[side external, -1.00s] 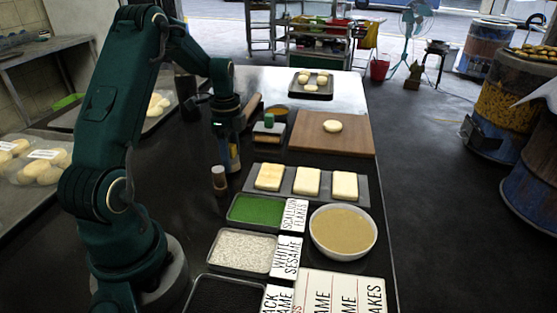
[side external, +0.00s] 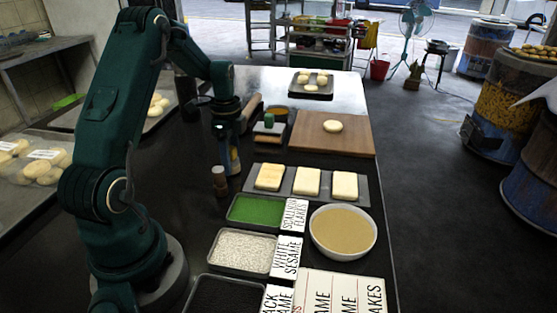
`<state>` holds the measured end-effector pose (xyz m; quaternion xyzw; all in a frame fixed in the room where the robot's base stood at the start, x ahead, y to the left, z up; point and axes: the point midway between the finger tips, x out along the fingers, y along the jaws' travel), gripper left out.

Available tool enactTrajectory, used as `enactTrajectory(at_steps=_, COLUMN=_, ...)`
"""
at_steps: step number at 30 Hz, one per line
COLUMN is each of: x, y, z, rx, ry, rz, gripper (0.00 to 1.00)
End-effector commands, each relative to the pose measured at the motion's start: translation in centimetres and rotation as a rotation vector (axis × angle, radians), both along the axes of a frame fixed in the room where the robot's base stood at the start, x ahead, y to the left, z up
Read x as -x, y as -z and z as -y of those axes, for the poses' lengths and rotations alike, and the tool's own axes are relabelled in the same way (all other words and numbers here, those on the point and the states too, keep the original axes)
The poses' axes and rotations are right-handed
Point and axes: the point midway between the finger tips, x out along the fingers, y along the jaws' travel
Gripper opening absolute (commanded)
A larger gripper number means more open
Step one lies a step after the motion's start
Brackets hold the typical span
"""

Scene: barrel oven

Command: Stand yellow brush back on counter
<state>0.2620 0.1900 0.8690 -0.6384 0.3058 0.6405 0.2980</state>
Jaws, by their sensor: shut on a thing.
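My gripper (side external: 230,163) points straight down over the dark counter (side external: 185,205), left of the cutting board. It is shut on the yellow brush, of which only a small part shows between the fingers. The brush looks upright. I cannot tell whether its lower end touches the counter. A second brush or bottle with a light wooden top (side external: 219,181) stands upright on the counter just in front of my gripper.
A tray of dough slabs (side external: 362,187), a green scallion tray (side external: 256,209) and a white sesame tray (side external: 241,250) lie in front. A batter bowl (side external: 343,232) stands at right. A wooden board (side external: 345,139) and a rolling pin (side external: 251,105) lie behind.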

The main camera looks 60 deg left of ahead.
Motion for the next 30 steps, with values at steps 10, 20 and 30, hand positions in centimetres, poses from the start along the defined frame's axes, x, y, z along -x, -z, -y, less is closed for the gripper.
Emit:
enactTrajectory(at_steps=10, x=0.00, y=0.42, z=0.00, rx=0.000, ry=0.000, rz=0.000, gripper=0.00)
enactTrajectory(at_steps=20, x=0.00, y=0.60, z=0.01, rx=0.000, ry=0.000, rz=0.000, gripper=0.00)
enactTrajectory(at_steps=30, x=0.00, y=0.59, z=0.00, rx=0.000, ry=0.000, rz=0.000, gripper=0.85)
